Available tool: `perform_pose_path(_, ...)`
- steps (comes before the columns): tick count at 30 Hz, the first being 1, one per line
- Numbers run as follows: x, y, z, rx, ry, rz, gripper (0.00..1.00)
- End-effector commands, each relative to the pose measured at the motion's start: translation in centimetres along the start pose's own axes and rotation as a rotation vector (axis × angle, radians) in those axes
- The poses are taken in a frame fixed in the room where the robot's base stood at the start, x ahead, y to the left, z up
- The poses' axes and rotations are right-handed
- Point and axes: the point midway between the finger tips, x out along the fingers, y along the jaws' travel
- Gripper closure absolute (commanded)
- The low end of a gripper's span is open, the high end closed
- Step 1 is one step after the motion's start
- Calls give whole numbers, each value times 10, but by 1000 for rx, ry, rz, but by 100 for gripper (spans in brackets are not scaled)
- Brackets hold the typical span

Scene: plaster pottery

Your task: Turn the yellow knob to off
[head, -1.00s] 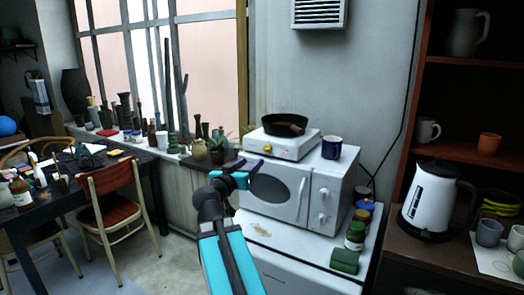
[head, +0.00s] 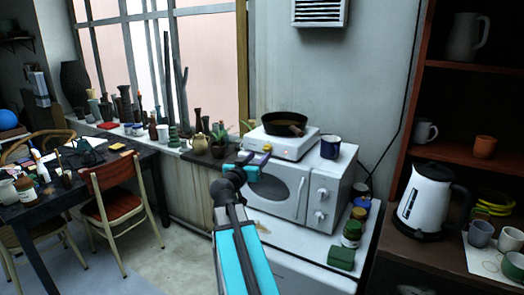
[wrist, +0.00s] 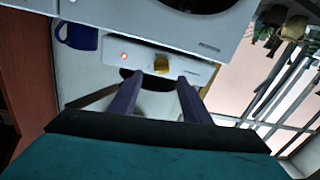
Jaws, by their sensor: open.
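The yellow knob (wrist: 161,65) is on the front panel of a small white hot plate (head: 291,143), seen in the wrist view between and just beyond my fingertips. It also shows small in the head view (head: 267,149). A red light (wrist: 124,57) glows beside the knob on the panel. My gripper (wrist: 160,80) is open, one finger on each side below the knob, with nothing between them. In the head view my gripper (head: 252,164) is in front of the hot plate. I cannot tell whether the fingers touch the panel.
A dark pan (head: 285,124) sits on the hot plate, which stands on a white microwave (head: 283,190). A blue mug (head: 330,147) is to the right of the hot plate. Jars (head: 352,232) stand beside the microwave, and a plant (head: 219,140) is to the left.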

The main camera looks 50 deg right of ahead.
Motion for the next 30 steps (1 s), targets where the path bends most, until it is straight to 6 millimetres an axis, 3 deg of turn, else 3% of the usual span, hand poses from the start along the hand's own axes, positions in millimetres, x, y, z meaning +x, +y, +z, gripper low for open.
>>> perform_pose_path(9,40,-1,-2,0,-1,0,56)
perform_pose_path(15,56,0,-2,-1,0,1,56)
perform_pose_path(29,61,0,0,0,0,-1,56)
perform_pose_path(30,61,0,0,0,0,-1,61)
